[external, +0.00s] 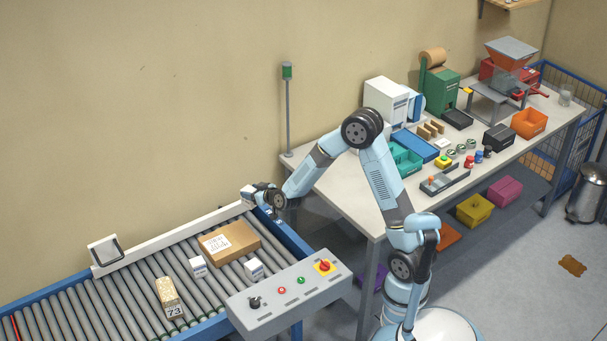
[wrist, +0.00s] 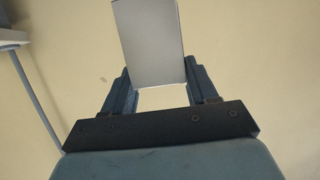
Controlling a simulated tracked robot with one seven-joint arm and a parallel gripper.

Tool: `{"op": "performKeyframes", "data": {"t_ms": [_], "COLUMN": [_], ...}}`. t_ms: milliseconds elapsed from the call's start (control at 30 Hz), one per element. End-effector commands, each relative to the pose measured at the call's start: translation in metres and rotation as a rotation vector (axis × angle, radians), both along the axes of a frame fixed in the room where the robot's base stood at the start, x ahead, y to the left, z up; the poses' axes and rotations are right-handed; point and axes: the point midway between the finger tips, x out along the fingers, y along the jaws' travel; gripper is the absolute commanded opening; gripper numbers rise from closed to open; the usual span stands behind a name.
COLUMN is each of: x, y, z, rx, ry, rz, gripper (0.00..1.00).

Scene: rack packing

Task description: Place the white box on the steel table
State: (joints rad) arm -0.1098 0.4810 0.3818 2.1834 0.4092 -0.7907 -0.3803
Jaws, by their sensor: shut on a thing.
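My gripper (external: 260,190) is at the left end of my arm, above the far edge of the conveyor. It is shut on a small white box (external: 247,194). In the wrist view the box (wrist: 148,40) is a plain pale block between the two fingers (wrist: 157,78), extending past their tips against the wall. The only table in view, which I take as the steel table (external: 345,190), has a pale top and stands to the right of the gripper. Its near left part is bare.
Teal trays (external: 405,161) and several small items crowd the table's middle. A thin signal post (external: 288,115) stands behind.

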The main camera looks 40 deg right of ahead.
Motion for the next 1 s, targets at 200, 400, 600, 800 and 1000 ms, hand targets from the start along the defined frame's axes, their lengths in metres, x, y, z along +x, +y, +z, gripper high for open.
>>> {"op": "performKeyframes", "data": {"t_ms": [200, 400, 600, 800, 1000], "x": [0.007, -0.004, -0.035, -0.088, -0.154], "y": [-0.076, -0.154, -0.234, -0.304, -0.356], "z": [0.015, 0.026, 0.035, 0.042, 0.045], "rx": [0.001, 0.0, -0.001, -0.002, -0.002], "ry": [-0.002, -0.002, -0.001, -0.002, -0.002], "rz": [-0.27, -0.548, -0.86, -1.183, -1.505], "gripper": [0.21, 0.21, 0.21, 0.21, 0.21]}}
